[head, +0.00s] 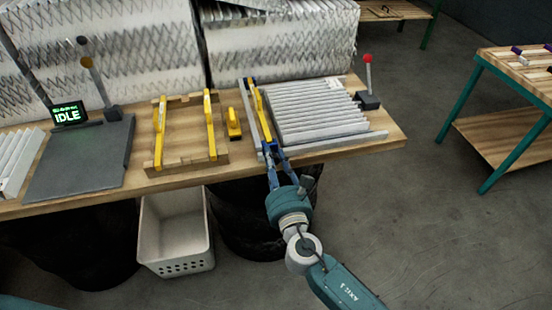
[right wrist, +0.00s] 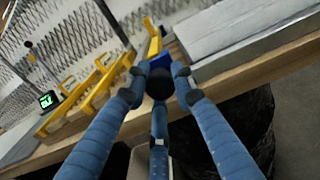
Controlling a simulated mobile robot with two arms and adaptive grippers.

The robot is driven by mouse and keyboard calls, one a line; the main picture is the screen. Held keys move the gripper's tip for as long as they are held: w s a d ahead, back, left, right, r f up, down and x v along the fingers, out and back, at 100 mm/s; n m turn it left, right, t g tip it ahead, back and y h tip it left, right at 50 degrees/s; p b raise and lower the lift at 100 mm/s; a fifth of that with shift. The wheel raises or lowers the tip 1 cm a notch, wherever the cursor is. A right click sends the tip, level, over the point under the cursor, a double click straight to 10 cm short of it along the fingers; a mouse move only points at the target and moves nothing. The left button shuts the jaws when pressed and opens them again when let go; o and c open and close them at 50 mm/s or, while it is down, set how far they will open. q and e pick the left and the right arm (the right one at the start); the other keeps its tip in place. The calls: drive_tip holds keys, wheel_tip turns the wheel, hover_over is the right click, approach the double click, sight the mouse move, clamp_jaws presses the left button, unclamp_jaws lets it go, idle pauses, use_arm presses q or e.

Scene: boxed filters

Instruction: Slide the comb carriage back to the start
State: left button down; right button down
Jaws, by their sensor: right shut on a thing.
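The comb carriage (head: 262,115), a narrow yellow and blue bar, stands along the left side of the pleated filter pack (head: 310,115) on the bench. My right gripper (head: 268,150) reaches in from the front edge and is shut at the carriage's near end. In the right wrist view, the fingers of my right gripper (right wrist: 159,75) close around a dark round knob below the carriage's blue end block (right wrist: 158,62). A yellow part rises behind that block. The fingers hide part of the knob. My left gripper is not in view.
Left of the carriage lie a small yellow tool (head: 233,123) and a wooden frame (head: 187,165) with yellow bars. Further left are a grey plate (head: 82,158) and a screen reading IDLE (head: 69,114). A red-knobbed lever (head: 368,75) stands right of the pack. A white basket (head: 175,232) sits below.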

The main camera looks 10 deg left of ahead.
drive_tip(key=shift+s+a+f, duration=0.1)
drive_tip(key=shift+s+a, duration=0.05)
drive_tip(key=shift+a, duration=0.05)
drive_tip(key=c, duration=1.4)
unclamp_jaws()
drive_tip(key=shift+a, duration=0.1)
drive_tip(key=shift+s+d, duration=0.2)
drive_tip(key=shift+s, duration=0.05)
drive_tip(key=v, duration=1.1)
drive_tip(key=shift+s, duration=0.25)
